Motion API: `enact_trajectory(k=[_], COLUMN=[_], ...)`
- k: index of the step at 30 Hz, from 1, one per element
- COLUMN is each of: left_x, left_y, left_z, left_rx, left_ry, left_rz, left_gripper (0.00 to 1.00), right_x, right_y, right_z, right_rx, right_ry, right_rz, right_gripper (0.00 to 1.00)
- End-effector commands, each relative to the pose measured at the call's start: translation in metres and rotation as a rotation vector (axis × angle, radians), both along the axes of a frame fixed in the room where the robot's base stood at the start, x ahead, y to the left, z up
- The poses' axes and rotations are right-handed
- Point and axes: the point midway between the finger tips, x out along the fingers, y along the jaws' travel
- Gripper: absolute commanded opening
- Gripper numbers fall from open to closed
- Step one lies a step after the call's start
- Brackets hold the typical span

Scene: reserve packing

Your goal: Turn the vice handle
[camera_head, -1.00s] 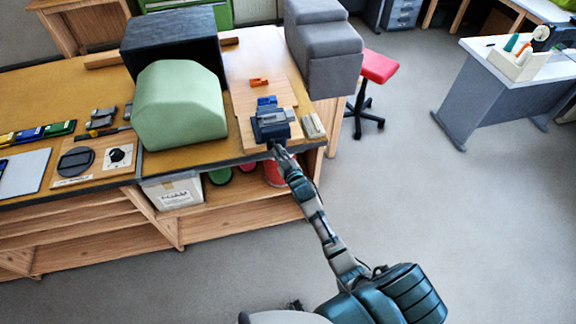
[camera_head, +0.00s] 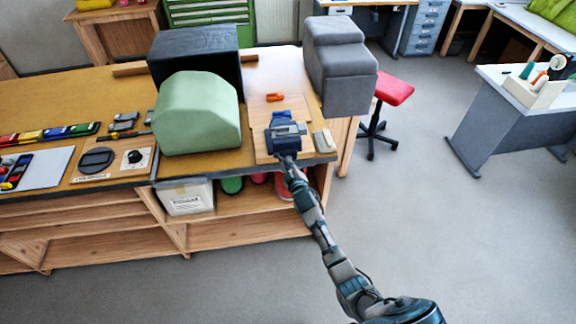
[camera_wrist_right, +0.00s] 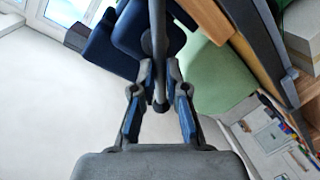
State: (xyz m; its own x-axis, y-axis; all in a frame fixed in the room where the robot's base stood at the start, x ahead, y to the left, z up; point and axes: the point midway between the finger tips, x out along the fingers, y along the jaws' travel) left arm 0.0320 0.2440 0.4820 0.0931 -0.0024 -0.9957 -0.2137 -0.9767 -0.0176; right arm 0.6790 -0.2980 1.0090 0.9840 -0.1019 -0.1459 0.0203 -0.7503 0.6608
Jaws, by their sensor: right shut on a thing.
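The blue vice (camera_head: 285,138) stands on a wooden board near the front edge of the workbench. Its dark blue body also shows in the right wrist view (camera_wrist_right: 118,38). My right gripper (camera_head: 287,157) is at the front of the vice. In the right wrist view, the gripper (camera_wrist_right: 160,96) has its two blue-padded fingers on either side of the grey vice handle (camera_wrist_right: 158,45), shut on it near its knobbed end. In the head view the handle is too small and covered to make out. My left gripper is not in view.
A green rounded block (camera_head: 197,115) stands left of the vice, with a black box (camera_head: 195,52) behind. A grey stepped block (camera_head: 338,62) is at the back right. A small orange piece (camera_head: 274,97) lies behind the vice. A red stool (camera_head: 392,90) stands beside the bench (camera_head: 140,172).

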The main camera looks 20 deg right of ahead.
Motion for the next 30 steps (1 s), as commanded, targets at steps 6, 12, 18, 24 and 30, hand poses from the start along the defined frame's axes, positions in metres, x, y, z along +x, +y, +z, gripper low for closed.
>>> enact_trajectory(k=[6, 12, 18, 24, 30], left_x=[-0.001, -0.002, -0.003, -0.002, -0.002], left_y=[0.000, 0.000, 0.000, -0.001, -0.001], left_z=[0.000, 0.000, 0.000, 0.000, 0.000], left_rx=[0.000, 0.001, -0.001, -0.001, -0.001], left_ry=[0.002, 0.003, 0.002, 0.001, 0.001], left_rz=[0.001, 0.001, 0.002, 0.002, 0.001], left_gripper=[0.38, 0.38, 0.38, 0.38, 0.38], right_x=[0.001, 0.001, -0.003, -0.032, -0.077], right_y=[0.000, 0.000, 0.000, 0.003, 0.008], right_z=[0.004, 0.003, 0.003, 0.005, 0.011], right_rx=[-0.001, 0.001, 0.001, 0.000, 0.001], right_ry=[-0.009, -0.005, -0.005, -0.004, -0.002], right_rz=[0.001, 0.000, 0.000, 0.002, 0.000], right_gripper=[0.25, 0.38, 0.38, 0.38, 0.38])
